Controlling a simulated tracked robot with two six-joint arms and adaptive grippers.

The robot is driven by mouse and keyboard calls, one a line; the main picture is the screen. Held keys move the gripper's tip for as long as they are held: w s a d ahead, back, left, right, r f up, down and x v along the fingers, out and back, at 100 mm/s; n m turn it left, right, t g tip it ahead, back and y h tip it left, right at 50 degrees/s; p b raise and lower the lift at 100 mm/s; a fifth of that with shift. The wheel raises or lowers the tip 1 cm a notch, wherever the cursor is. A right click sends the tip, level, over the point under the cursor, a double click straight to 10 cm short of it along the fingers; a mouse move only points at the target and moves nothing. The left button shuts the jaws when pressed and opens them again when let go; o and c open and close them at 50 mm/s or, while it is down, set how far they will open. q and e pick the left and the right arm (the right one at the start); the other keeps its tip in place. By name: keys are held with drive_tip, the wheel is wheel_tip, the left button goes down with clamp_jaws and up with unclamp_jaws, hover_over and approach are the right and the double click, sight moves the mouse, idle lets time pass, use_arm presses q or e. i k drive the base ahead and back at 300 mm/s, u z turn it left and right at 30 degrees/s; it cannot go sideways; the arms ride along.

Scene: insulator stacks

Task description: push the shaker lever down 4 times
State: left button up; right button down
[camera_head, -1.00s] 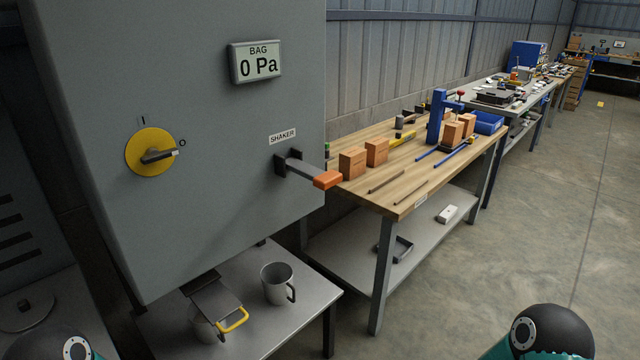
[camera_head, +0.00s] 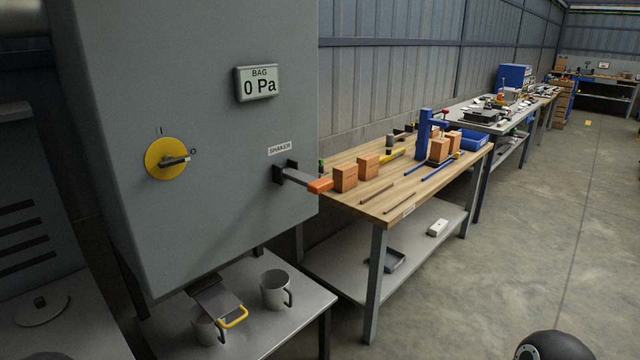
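The shaker lever (camera_head: 301,179) sticks out from the right part of the grey cabinet's front (camera_head: 217,210), below the SHAKER label (camera_head: 279,148). It has a grey arm and an orange end (camera_head: 320,186), and it slopes slightly down to the right. Nothing touches it. Neither of my grippers is in view; only a dark rounded joint of my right arm shows at the bottom right edge.
The cabinet also carries a display (camera_head: 257,83) reading BAG 0 Pa and a yellow rotary switch (camera_head: 167,158).

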sight(314, 185)
drive_tip(key=u, duration=0.35)
drive_tip(key=i, duration=0.35)
drive_tip(key=u, duration=0.35)
